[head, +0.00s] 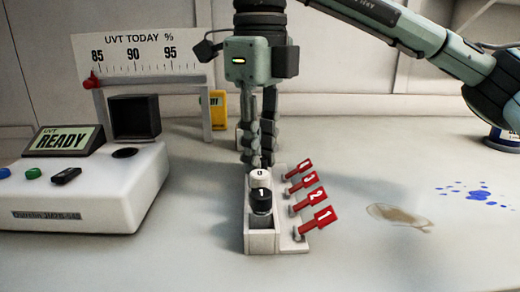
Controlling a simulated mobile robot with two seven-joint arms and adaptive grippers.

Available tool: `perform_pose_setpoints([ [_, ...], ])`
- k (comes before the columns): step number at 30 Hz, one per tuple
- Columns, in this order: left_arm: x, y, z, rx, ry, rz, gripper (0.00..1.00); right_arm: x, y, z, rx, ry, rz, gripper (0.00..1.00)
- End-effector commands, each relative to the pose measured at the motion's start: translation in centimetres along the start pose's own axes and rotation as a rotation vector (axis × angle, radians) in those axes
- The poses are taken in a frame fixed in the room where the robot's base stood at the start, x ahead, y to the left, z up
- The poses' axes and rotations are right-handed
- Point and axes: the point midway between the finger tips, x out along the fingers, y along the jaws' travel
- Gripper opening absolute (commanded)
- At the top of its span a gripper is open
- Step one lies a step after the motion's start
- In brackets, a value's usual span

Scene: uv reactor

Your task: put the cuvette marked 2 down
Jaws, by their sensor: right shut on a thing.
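My right gripper (257,160) points down over the back part of the white rack (262,243). It is shut on a cuvette, which is mostly hidden by the fingers and the caps in front; no mark 2 can be read. A white-capped cuvette marked 0 (259,174) stands in the rack just in front of and below the fingertips. A black-capped cuvette marked 1 (261,196) stands in front of that one. The nearest slot of the rack looks empty. I cannot tell whether the held cuvette touches the rack. My left gripper is not in view.
Red flags numbered 1 (319,220) to 4 line the rack's right side. A white UV reader (95,200) showing READY stands at left, with a UVT scale board (135,58) behind. A yellow device (218,110) stands at the back. A brown stain and blue spots mark the table at right.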

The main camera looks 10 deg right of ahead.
Motion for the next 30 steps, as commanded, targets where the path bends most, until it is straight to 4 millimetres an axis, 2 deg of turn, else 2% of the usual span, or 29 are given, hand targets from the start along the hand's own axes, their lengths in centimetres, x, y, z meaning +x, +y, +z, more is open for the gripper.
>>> perform_pose_setpoints([
  [1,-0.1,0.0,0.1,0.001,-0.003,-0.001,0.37,0.2,0.0,0.0,0.0,0.0,0.0,0.0],
  [2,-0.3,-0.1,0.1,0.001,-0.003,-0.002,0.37,0.1,0.0,0.0,0.0,0.0,0.0,0.25],
  [3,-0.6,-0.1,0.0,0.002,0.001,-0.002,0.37,0.1,0.0,0.0,0.0,0.0,0.0,0.3],
  [14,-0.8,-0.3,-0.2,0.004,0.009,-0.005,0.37,-0.3,0.0,0.0,0.0,0.0,-0.001,0.3],
  [16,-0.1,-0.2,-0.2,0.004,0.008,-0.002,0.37,-0.8,0.0,0.1,0.0,-0.002,-0.001,0.3],
  [20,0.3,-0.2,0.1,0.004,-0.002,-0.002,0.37,-3.1,0.0,0.1,0.0,-0.004,-0.001,0.3],
  [23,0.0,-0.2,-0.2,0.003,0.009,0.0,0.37,-5.6,0.0,0.1,0.002,-0.005,-0.003,0.3],
  [26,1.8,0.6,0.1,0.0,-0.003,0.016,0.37,-8.0,0.0,0.0,0.002,-0.004,-0.004,0.3],
  [30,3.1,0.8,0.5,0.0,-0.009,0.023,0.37,-10.4,0.0,0.0,0.002,-0.003,-0.003,0.3],
])
